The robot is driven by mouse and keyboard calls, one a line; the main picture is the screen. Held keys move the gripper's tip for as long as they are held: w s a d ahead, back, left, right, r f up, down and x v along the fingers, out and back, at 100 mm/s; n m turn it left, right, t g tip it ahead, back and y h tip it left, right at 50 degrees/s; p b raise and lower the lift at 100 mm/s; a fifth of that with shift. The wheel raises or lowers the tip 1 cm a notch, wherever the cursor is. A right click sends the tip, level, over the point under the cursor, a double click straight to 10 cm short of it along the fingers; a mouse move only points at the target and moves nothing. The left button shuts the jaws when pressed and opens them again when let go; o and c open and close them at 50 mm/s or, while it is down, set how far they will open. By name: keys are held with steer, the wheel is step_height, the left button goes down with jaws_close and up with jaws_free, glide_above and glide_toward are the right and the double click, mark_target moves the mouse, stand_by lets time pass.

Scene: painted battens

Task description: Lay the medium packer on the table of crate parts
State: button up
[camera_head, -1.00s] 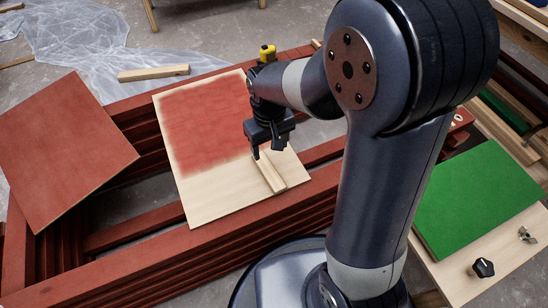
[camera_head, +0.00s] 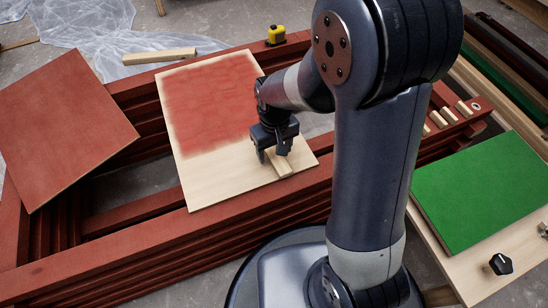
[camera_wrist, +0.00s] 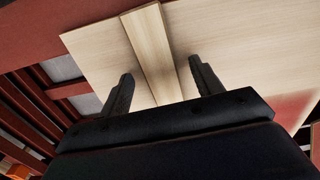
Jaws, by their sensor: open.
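A pale wooden strip (camera_head: 284,169), which looks like a packer, lies flat on the unpainted near part of a board (camera_head: 215,188) with a red-painted patch. My gripper (camera_head: 272,159) is over the strip's far end with its jaws apart. In the wrist view the strip (camera_wrist: 151,40) runs between the two open fingers (camera_wrist: 160,70), with a gap on both sides. I cannot tell how high the fingertips are above the board. Several short pale blocks (camera_head: 439,118) sit on the red wood at the right; which piece is the medium one is unclear.
The board rests across stacked red battens (camera_head: 150,245). A red panel (camera_head: 65,130) leans at the left. A yellow tape measure (camera_head: 276,35) sits behind. At the right a pale wooden table (camera_head: 450,265) bears a green panel (camera_head: 480,190) and a black knob (camera_head: 500,264).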

steer(key=shift+f, duration=0.4)
steer(key=shift+r, duration=0.1)
steer(key=shift+c, duration=0.5)
steer(key=c, duration=1)
